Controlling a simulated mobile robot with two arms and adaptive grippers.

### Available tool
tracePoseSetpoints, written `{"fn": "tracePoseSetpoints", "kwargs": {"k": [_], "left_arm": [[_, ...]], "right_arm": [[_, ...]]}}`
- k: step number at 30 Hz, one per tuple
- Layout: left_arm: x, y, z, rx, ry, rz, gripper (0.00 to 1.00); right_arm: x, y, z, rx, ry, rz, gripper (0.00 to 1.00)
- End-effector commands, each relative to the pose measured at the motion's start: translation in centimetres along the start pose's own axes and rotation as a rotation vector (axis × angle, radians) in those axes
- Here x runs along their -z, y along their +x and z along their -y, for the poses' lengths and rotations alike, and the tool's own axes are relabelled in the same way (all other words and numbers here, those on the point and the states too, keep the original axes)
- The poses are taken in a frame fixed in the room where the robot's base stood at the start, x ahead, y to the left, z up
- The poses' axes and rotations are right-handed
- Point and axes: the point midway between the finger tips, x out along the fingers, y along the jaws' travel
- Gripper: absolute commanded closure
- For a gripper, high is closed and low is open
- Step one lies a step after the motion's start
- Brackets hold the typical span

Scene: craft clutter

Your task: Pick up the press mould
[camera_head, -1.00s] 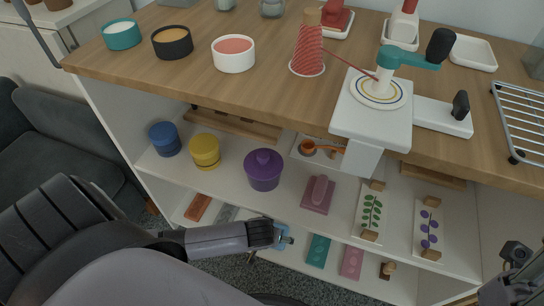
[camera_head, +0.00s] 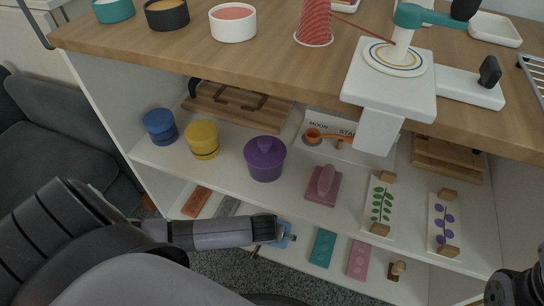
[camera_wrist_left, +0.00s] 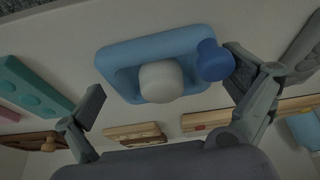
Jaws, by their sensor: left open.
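A light-blue press mould (camera_wrist_left: 120,65), a rounded rectangular block with a white knob (camera_wrist_left: 160,82) and a darker blue knob (camera_wrist_left: 214,60), lies between my open left fingers in the left wrist view. The fingers stand apart from each other, one on either side of it, and I see no clear grip. In the head view only a small light-blue part of the mould (camera_head: 288,229) shows at the lower shelf, beside my left gripper (camera_head: 287,239). My right gripper (camera_head: 515,288) is cut off at the lower right corner, its fingers unclear.
Flat teal (camera_head: 323,247) and pink (camera_head: 358,259) moulds and a wooden stamp (camera_head: 397,270) lie on the lower shelf to the right. Orange (camera_head: 196,201) and grey pieces lie to the left. The middle shelf (camera_head: 225,178) above holds a purple pot (camera_head: 265,160) and a pink press (camera_head: 323,186).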

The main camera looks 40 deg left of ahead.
Motion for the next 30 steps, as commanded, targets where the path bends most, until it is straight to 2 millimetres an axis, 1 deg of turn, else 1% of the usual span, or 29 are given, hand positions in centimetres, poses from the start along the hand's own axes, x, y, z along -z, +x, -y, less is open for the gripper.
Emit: {"fn": "tracePoseSetpoints", "kwargs": {"k": [3, 23, 30], "left_arm": [[0.01, -0.05, 0.01, 0.0, 0.0, 0.0, 0.01], [-0.03, -0.05, -0.04, -0.001, 0.0, 0.0, 0.45], [0.05, -0.11, -0.07, -0.002, -0.001, -0.001, 0.46]], "right_arm": [[0.0, 0.03, 0.0, 0.0, 0.0, 0.0, 0.6], [0.03, 0.02, 0.02, 0.0, 0.001, 0.0, 0.6], [0.04, 0.06, 0.01, 0.0, 0.001, -0.001, 0.6]]}}
